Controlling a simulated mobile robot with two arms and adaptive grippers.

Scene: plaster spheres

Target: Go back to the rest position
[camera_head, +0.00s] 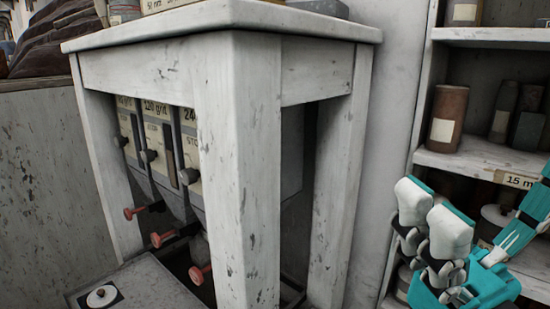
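My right gripper (430,216) is at the lower right of the head view, with white finger pads and teal, black and grey links. Its two visible pads are side by side and point upward. From this angle I cannot tell whether it is open or shut. No object shows between its pads. It is in front of the shelf unit and to the right of the white stand. My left gripper is out of view.
A worn white stand (240,160) fills the middle, with labelled hoppers (160,145) and red-knobbed levers (162,238) under it. A shelf unit (480,157) at right holds jars, including a brown one (447,117). A small white disc (102,296) lies low at left.

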